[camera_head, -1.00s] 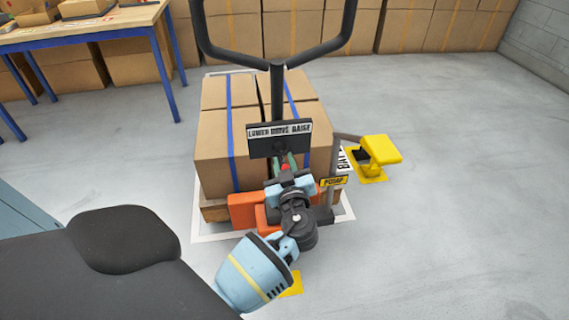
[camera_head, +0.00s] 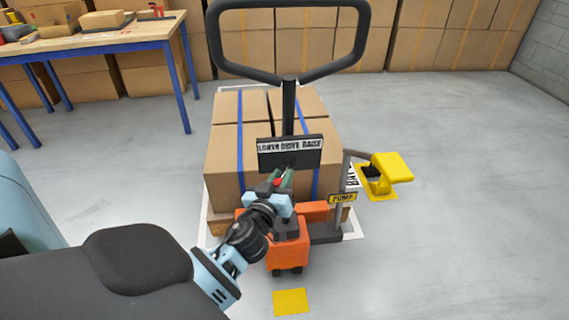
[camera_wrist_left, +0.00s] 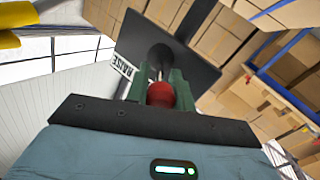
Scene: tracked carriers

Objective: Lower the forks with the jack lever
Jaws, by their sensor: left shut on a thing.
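The pallet jack's orange base (camera_head: 287,254) stands in front of a pallet of strapped boxes (camera_head: 230,150). Its looped black handle (camera_head: 289,78) rises upright. A dark plate (camera_head: 290,153) on the handle reads LOWER, DRIVE, RAISE. My left gripper (camera_head: 283,181) is just below this plate, shut on the red knob (camera_head: 277,184) of the jack lever. In the left wrist view, green fingers (camera_wrist_left: 160,90) flank the red knob (camera_wrist_left: 160,95). The knob sits left of the plate's middle, on the LOWER side. The forks are hidden under the load. My right gripper is out of view.
A post marked PUMP (camera_head: 343,198) with a yellow pedal (camera_head: 391,167) stands right of the jack. A blue-legged workbench (camera_head: 95,40) is at the back left. Stacked cartons (camera_head: 445,35) line the back wall. The floor at right is clear.

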